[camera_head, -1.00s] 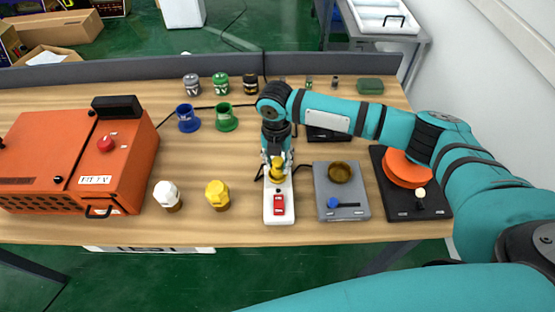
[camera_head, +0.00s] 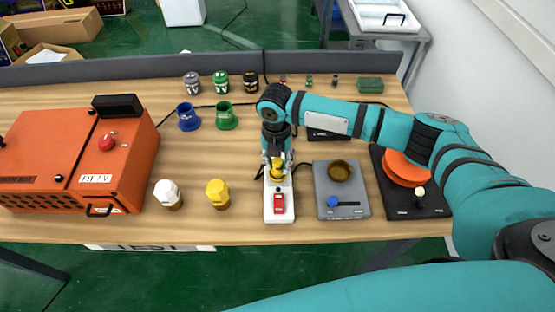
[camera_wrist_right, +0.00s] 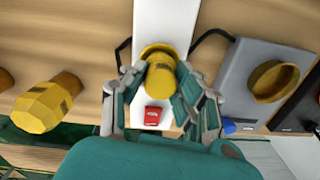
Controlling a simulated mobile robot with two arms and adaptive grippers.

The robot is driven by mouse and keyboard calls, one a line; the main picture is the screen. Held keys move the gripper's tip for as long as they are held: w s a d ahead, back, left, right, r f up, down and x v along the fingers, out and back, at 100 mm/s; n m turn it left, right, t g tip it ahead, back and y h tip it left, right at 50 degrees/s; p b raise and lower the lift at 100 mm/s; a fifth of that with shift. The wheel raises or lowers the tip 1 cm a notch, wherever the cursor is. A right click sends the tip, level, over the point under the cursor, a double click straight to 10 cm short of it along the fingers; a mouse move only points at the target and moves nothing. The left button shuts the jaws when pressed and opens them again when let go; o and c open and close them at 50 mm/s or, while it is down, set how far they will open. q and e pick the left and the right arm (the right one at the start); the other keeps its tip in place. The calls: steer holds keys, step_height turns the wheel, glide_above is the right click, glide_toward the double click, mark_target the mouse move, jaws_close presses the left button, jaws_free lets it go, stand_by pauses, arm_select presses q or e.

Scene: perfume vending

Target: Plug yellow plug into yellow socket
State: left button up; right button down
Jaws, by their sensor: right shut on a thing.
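My right gripper (camera_head: 277,163) points down over the rear of a white socket strip (camera_head: 279,217) with a red switch (camera_head: 279,202). It is shut on a yellow plug (camera_head: 277,172). In the right wrist view the yellow plug (camera_wrist_right: 160,78) shows between the fingers, over the white strip (camera_wrist_right: 166,18). A wider yellow rim (camera_wrist_right: 150,50) shows beside it; I cannot tell whether this rim is plug or socket, nor whether the plug is seated. My left gripper is not in view.
A yellow faceted piece (camera_head: 217,193) and a white one (camera_head: 168,194) stand left of the strip. A grey device (camera_head: 341,180) with a blue knob stands close on its right. An orange box (camera_head: 75,165) fills the left. Blue (camera_head: 188,118) and green (camera_head: 226,117) cups stand behind.

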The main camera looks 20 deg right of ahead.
steer(key=shift+f, duration=0.1)
steer(key=shift+p, duration=0.35)
stand_by(0.6)
steer(key=c, duration=0.9)
jaws_free()
steer(key=shift+o, duration=0.2)
steer(key=o, duration=0.4)
steer(key=shift+o, duration=0.2)
